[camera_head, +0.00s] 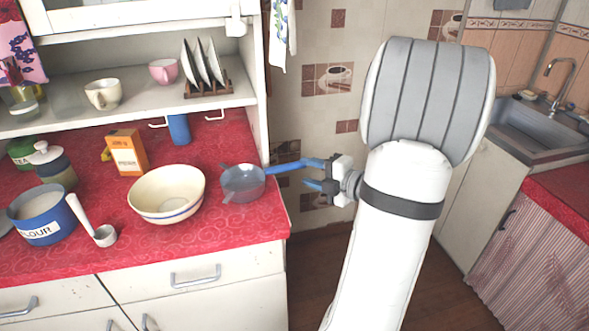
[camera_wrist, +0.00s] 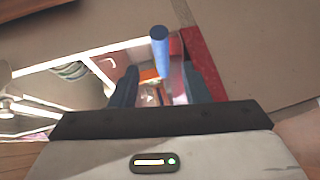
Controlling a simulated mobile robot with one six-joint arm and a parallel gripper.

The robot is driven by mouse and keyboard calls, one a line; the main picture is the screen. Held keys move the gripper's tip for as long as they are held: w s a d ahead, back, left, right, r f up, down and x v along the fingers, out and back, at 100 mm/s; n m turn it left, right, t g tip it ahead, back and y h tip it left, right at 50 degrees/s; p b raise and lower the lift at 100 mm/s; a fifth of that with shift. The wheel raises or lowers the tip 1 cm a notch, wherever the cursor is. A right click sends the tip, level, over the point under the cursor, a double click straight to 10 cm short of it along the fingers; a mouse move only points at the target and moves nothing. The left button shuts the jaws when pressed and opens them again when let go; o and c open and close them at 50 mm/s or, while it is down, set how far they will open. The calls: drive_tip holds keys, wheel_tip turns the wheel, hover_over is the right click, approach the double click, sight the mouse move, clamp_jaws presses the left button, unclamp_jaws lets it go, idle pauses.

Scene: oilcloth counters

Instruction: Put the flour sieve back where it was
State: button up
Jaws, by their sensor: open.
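The flour sieve is at the counter's right edge in the head view; its grey mesh bowl (camera_head: 242,184) sits on the red top, right of the cream bowl. Its blue handle (camera_head: 283,168) reaches out past the edge towards my gripper (camera_head: 314,173). My gripper is open, with its blue fingers just right of the handle. The handle and upper finger overlap in this view, so I cannot tell whether they touch. In the wrist view a blue rod, apparently the handle (camera_wrist: 160,50), shows end-on between the spread fingers of my gripper (camera_wrist: 164,72).
A cream bowl (camera_head: 166,194), flour canister (camera_head: 42,216), white scoop (camera_head: 103,234) and orange box (camera_head: 127,152) stand on the red counter (camera_head: 240,231). A blue cylinder (camera_head: 179,129) stands behind. The shelf (camera_head: 130,105) holds cups and a plate rack. Open floor lies right of the counter.

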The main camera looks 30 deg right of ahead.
drive_tip(key=shift+v, duration=1.6)
